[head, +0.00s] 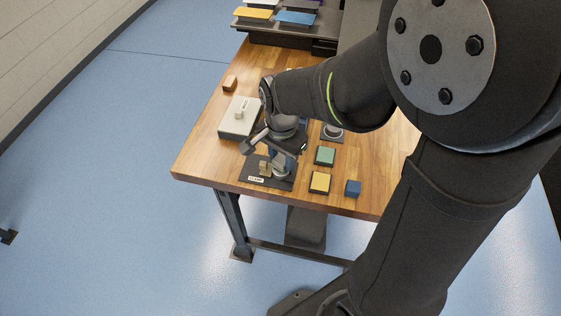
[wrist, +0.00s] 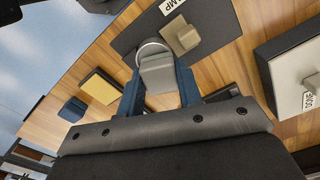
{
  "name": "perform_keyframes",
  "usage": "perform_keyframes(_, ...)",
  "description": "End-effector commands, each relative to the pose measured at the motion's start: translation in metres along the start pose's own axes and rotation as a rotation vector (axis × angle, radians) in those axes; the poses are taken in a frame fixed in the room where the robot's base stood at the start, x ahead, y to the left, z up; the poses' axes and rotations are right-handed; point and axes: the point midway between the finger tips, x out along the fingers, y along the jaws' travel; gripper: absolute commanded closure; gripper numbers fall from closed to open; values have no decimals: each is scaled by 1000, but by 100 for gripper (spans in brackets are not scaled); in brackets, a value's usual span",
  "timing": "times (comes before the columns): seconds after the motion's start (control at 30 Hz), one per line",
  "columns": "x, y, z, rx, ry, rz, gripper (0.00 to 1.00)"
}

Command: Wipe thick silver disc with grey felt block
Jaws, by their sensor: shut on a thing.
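My gripper (wrist: 158,88) is shut on the grey felt block (wrist: 158,73), one blue finger on each side of it. The thick silver disc (wrist: 152,46) shows as a rounded pale rim just beyond the block, on the dark mat labelled CLAMP (wrist: 213,15). In the head view the disc (head: 280,172) is low on the same mat (head: 254,188), with my gripper (head: 283,152) right above it. The block overlaps the disc in the wrist view and hides most of it. I cannot tell whether they touch.
A tan block (head: 264,167) stands on the mat beside the disc. The wooden table's (head: 190,165) front-left corner is bare.

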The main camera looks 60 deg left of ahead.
Motion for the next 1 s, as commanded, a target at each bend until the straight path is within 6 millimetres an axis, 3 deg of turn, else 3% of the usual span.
perform_keyframes(0.13,-2,-6,-11,0,1,-1,89)
perform_keyframes(0.23,-21,-6,-10,-1,4,-6,89)
perform_keyframes(1.0,-80,-5,-9,-1,0,0,89)
